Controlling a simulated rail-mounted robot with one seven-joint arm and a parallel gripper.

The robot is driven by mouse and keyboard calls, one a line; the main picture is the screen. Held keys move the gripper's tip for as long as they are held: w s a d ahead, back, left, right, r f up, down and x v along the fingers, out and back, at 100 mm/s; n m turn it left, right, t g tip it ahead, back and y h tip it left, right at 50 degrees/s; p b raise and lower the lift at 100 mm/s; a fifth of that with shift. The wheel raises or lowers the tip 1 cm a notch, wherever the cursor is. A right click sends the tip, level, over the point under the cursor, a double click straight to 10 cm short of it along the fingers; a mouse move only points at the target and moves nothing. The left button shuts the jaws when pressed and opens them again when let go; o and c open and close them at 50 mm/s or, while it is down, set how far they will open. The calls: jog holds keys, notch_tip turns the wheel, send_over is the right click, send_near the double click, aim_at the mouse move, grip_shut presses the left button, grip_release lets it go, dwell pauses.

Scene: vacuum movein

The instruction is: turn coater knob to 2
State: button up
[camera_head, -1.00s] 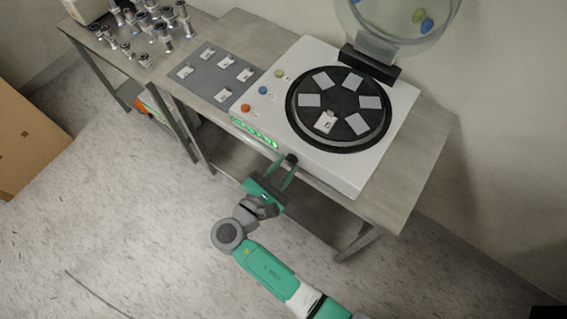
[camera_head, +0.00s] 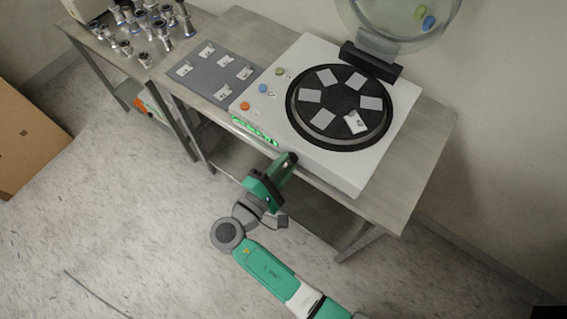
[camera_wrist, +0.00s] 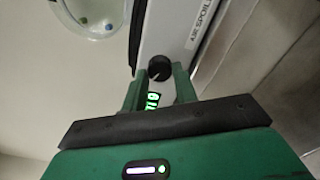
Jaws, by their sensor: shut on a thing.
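The white coater (camera_head: 350,165) stands on the metal table, with a black round turntable (camera_head: 338,108) carrying several grey square pieces. Its black knob (camera_wrist: 159,68) is on the front face, with a pale pointer mark. My gripper (camera_head: 289,161) is at the front face, with its jaws turned edge-on in the head view and mostly covering the knob. In the wrist view my gripper (camera_wrist: 161,76) has its two green fingers closed on either side of the knob. The number the knob points to cannot be read.
A green lit display (camera_head: 254,132) is beside the knob. The clear round lid (camera_head: 400,18) is raised behind the turntable. A grey tray (camera_head: 214,73) with several pieces lies left of the coater. Several metal fittings (camera_head: 150,25) stand farther left. The floor in front is clear.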

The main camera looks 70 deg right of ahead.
dwell(0.3)
jog(key=o, duration=1)
jog(key=shift+c, duration=0.2)
jog(key=p+v, duration=0.1)
jog(key=v, duration=0.7)
jog(key=shift+d, duration=0.1)
